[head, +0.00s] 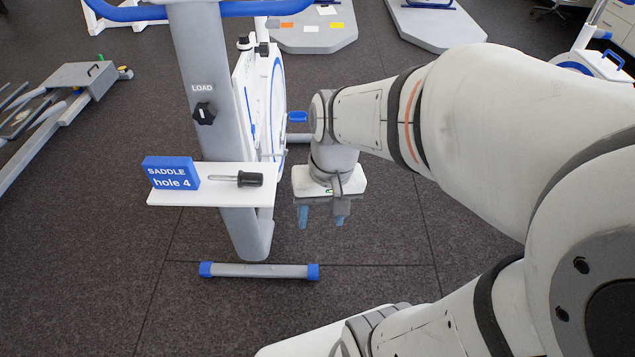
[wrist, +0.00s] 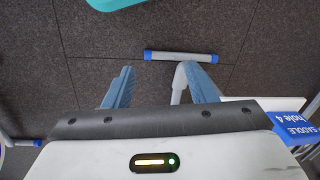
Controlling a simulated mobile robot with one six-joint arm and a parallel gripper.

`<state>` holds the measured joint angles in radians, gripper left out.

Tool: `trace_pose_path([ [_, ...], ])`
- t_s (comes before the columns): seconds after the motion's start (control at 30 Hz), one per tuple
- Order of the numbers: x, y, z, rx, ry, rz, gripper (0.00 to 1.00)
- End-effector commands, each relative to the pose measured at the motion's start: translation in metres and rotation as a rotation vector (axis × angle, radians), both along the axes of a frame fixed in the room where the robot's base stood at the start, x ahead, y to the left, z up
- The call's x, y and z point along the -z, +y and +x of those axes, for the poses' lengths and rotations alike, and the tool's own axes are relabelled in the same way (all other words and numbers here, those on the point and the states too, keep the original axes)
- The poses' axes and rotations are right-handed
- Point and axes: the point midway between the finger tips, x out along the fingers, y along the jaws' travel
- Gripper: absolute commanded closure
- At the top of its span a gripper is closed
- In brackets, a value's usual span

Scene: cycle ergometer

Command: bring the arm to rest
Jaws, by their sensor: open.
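My gripper (head: 321,218) hangs in front of the cycle ergometer, just right of its small white shelf. Its two blue fingers point down and stand apart with nothing between them. In the wrist view the fingers (wrist: 160,90) are spread, with dark floor below them. The arm reaches in from the right of the head view. The ergometer's grey column (head: 205,95) carries a black load knob (head: 204,113). My arm and wrist hide part of the ergometer's right side.
The white shelf (head: 205,198) holds a blue "SADDLE hole 4" block (head: 170,172) and a black-handled pin (head: 238,179). The ergometer's foot bar (head: 259,271) lies on the floor. Another grey machine (head: 80,78) stands at left. Floor between is clear.

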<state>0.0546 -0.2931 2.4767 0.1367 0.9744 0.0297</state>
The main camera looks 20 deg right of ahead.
Motion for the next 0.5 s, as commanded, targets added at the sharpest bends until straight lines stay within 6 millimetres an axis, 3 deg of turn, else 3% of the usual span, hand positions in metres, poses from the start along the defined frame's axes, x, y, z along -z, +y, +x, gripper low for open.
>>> trace_pose_path([
  [0.2, -0.016, -0.009, 0.001, -0.151, -0.141, -0.12, 0.49],
  [0.5, -0.017, -0.01, 0.001, -0.16, -0.148, -0.129, 0.49],
])
